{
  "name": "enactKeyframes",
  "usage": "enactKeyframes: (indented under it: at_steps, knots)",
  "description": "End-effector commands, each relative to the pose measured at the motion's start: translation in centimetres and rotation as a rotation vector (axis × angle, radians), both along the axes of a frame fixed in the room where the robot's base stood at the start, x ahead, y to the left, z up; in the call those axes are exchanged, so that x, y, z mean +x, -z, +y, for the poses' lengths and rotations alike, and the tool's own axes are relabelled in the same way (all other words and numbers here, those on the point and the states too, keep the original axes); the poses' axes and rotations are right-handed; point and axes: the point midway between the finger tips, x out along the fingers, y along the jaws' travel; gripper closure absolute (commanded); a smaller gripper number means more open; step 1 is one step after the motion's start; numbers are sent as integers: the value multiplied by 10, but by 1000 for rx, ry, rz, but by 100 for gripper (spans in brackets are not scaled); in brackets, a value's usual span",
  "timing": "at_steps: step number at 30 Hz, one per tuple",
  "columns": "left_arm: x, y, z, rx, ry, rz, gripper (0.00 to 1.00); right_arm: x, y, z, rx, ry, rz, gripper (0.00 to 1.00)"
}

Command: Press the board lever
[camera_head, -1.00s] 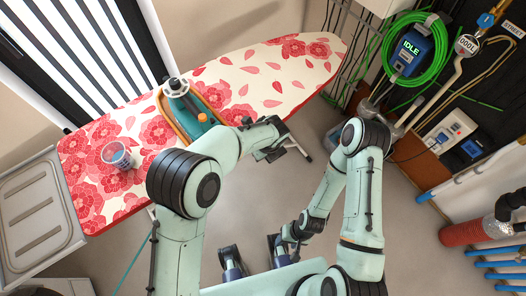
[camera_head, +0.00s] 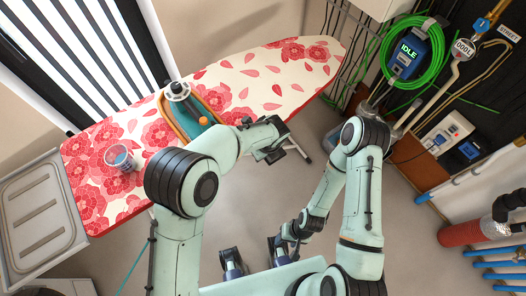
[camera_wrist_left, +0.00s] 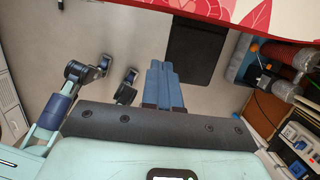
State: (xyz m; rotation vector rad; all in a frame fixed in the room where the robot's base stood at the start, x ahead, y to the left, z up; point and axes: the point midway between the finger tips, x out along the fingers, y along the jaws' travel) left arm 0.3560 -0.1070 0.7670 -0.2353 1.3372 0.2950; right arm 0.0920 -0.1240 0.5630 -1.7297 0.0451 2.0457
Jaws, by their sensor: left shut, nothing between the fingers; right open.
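The ironing board (camera_head: 240,75) has a red and white floral cover and crosses the head view. I cannot make out its lever in either view. The board's near edge (camera_wrist_left: 270,18) shows at the top of the left wrist view. My left gripper (camera_head: 272,155) is just off the board's near side, shut and empty. Its blue fingers are together in the left wrist view (camera_wrist_left: 164,85), apart from the board edge in the picture. My right gripper (camera_head: 283,243) is low near my base, open and away from the board, partly hidden.
An iron (camera_head: 190,108) on an orange-rimmed rest and a cup (camera_head: 120,158) stand on the board. A grey tray-like panel (camera_head: 38,225) is at the left. A green hose (camera_head: 428,70), gauges and pipes line the right wall. The floor (camera_head: 400,220) between is clear.

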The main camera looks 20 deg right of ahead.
Motion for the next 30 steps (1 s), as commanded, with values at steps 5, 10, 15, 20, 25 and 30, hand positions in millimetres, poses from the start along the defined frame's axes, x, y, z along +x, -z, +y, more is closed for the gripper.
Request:
enactKeyframes:
  at_steps: [5,10,15,20,25,30]
  knots:
    - [-1,-32,-3,-1,-3,-3,100,10,-26,0,1,0,-11,47]
    - [-2,-69,-5,-6,-7,-6,100,15,-35,0,1,0,-17,47]
    - [-3,-105,-5,-4,-7,-5,100,16,-38,0,0,0,-18,47]
    - [-3,-127,-4,-2,-7,-3,100,17,-40,0,0,0,-19,47]
    - [-4,-137,-4,-1,-7,-1,100,18,-41,0,0,-1,-20,47]
    - [-4,-138,-4,-1,-6,-1,100,18,-41,0,0,-1,-20,47]
